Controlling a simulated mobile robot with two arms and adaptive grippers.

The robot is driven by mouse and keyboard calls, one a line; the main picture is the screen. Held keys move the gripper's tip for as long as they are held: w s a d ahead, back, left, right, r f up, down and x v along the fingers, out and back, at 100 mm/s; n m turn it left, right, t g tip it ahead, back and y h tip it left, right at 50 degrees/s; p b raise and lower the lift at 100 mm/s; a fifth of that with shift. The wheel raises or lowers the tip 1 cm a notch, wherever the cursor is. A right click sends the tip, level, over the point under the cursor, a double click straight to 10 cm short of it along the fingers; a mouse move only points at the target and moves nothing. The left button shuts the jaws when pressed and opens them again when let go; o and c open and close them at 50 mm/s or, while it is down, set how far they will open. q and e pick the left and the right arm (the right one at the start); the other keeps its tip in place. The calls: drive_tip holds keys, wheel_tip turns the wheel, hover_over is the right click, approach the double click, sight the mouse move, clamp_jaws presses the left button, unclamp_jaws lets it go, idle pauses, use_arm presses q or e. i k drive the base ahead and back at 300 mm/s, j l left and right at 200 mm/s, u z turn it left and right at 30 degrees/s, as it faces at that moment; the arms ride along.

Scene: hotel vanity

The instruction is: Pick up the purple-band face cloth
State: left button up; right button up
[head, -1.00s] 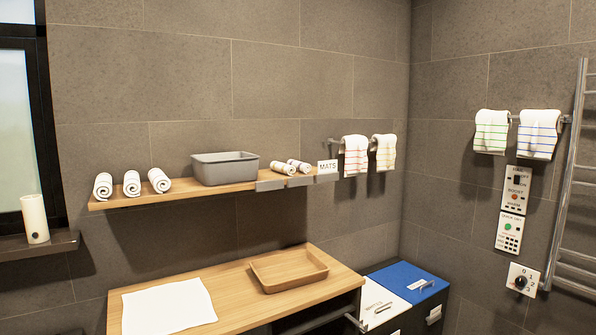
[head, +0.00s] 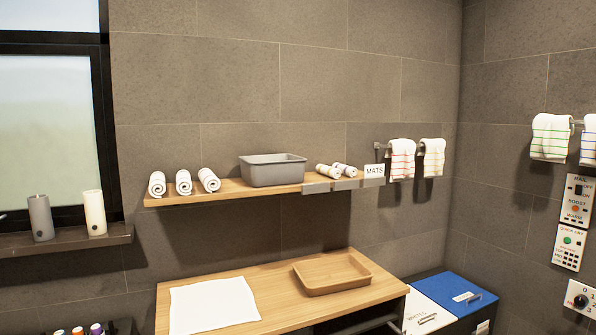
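No cloth in view shows a clearly purple band. A cloth with blue or violet-looking stripes (head: 588,141) hangs at the right edge, partly cut off. Beside it hangs a green-striped cloth (head: 551,137). A red-striped cloth (head: 402,159) and a yellow-striped cloth (head: 432,158) hang from a rail at the shelf's right end. Several white rolled cloths lie on the shelf, among them a left roll (head: 157,184) and a smaller roll (head: 327,171); I see no band colour on them. Neither of my grippers is in view.
The wooden shelf (head: 225,193) holds a grey bin (head: 272,170). Below, the wooden counter (head: 270,291) carries a white mat (head: 213,306) and a wooden tray (head: 331,273). Blue-lidded (head: 462,292) and white-lidded (head: 427,306) bins stand right of it. Two cylinders, grey (head: 41,218) and cream (head: 95,213), stand on the sill.

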sight(346, 170)
drive_tip(key=i+l+u, duration=0.1)
drive_tip(key=l+u, duration=0.15)
drive_tip(key=u, duration=0.15)
drive_tip(key=l+u, duration=0.25)
drive_tip(key=u, duration=0.15)
drive_tip(key=l+u, duration=0.25)
drive_tip(key=u, duration=0.15)
drive_tip(key=l+u, duration=0.35)
